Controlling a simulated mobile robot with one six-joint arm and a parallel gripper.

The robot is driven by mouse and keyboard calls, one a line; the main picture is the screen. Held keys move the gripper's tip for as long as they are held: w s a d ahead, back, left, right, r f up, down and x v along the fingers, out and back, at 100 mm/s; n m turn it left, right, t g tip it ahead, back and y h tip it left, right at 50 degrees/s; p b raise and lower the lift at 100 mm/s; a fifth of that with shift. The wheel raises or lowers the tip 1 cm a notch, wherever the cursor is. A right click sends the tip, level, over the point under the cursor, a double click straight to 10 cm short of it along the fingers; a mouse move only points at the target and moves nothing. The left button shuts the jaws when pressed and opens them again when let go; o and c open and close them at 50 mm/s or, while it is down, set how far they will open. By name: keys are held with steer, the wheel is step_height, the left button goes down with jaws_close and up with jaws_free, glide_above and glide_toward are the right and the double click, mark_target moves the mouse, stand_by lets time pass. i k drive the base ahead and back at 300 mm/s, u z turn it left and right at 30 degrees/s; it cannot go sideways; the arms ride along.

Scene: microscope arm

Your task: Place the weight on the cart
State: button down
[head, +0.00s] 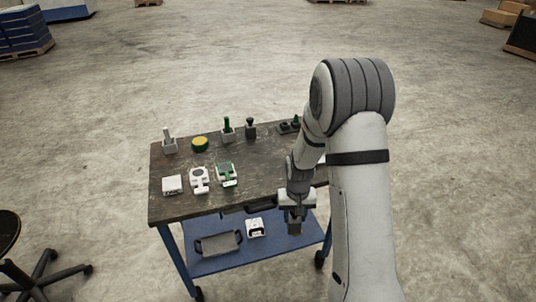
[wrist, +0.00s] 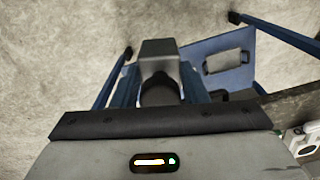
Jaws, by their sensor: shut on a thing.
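The weight is a grey block with a dark round neck. It shows in the wrist view (wrist: 159,51) and as a small dark block in the head view (head: 295,226). My gripper (head: 296,207) is shut around its neck, and the block hangs below the fingers, which also show in the wrist view (wrist: 159,86). The cart has a dark worn top (head: 185,206) and a blue lower shelf (head: 280,240). In the head view my gripper and the weight are at the top's front edge, toward its right end. Their exact height is unclear. My arm hides the cart's right end.
On the cart top stand a yellow round piece (head: 200,144), a white box (head: 172,184), a white device (head: 199,179), a green-and-white device (head: 226,174) and upright pieces at the back. A chair (head: 40,275) stands left.

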mark_target(281, 166)
steer(key=u, duration=0.15)
steer(key=i, duration=1.4)
steer(key=u, duration=0.25)
